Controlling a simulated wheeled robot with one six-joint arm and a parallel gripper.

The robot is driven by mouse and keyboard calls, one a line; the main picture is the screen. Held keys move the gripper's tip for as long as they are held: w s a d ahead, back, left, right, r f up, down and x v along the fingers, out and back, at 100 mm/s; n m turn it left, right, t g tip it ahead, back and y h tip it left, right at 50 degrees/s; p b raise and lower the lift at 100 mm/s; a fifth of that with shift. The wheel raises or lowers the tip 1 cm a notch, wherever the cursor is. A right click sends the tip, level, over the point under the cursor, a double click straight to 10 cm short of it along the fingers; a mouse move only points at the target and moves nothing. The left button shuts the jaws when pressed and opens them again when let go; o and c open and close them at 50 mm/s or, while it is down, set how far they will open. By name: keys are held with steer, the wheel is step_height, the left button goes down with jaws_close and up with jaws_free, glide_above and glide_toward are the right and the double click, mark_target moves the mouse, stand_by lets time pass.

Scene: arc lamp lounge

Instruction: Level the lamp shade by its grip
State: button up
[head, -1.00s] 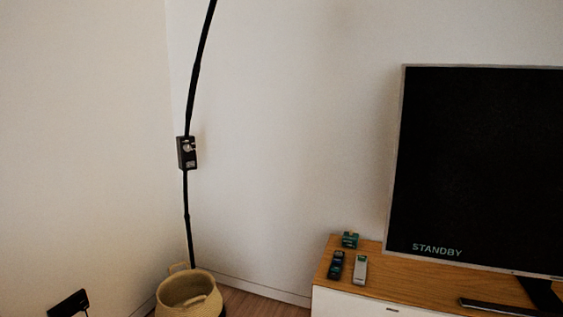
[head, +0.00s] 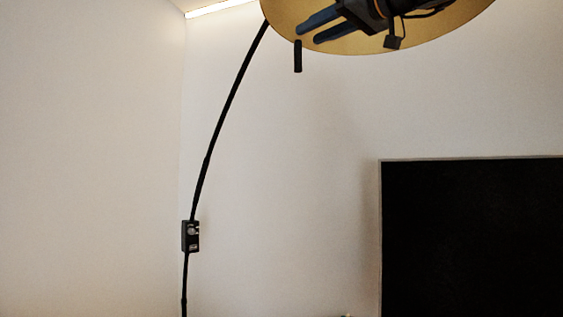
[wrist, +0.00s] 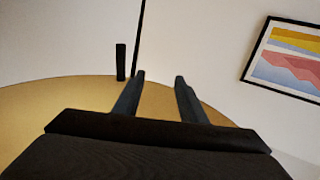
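The lamp shade (head: 357,46) shows its gold surface at the top of the head view, cut off by the upper edge. It also spans the lower part of the wrist view (wrist: 45,105). The grip (head: 298,57) is a short black upright cylinder at the shade's left edge; the wrist view shows it (wrist: 121,62) left of my fingers. My gripper (head: 308,33) is in front of the shade, its fingers pointing left toward the grip. In the wrist view my gripper (wrist: 159,78) is open, with nothing between its fingers. It appears apart from the grip.
A curved black lamp pole (head: 218,135) with a small control box (head: 191,236) rises at the left. A dark television (head: 470,240) stands at lower right. A framed picture (wrist: 287,62) hangs on the wall in the wrist view. The wall between pole and television is bare.

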steer(key=w+d+f+m+g+h+p, duration=0.15)
steer(key=w+f, duration=0.25)
steer(key=f, duration=0.8)
steer(key=w+d+f+m+g+h+b, duration=0.1)
steer(key=w+f+m+h, duration=0.2)
steer(key=f, duration=0.8)
step_height(320, 180, down, 23)
steer(key=s+d+m+g+h+p, duration=0.1)
steer(key=s+d+m+g+h, duration=0.1)
steer(key=s+m+g+h, duration=0.15)
steer(key=s+d+f+g+h+p, duration=0.1)
steer(key=s+d+f+g+h, duration=0.1)
steer(key=s+f, duration=1.1)
steer(key=s+d+f+g+h+p, duration=0.1)
steer(key=s+d+f+g, duration=0.3)
steer(key=s+f, duration=0.9)
step_height(320, 180, down, 5)
steer(key=shift+d+r+g+h, duration=0.15)
steer(key=shift+d+g+h, duration=0.15)
steer(key=shift+g+h, duration=0.45)
steer(key=shift+s, duration=0.1)
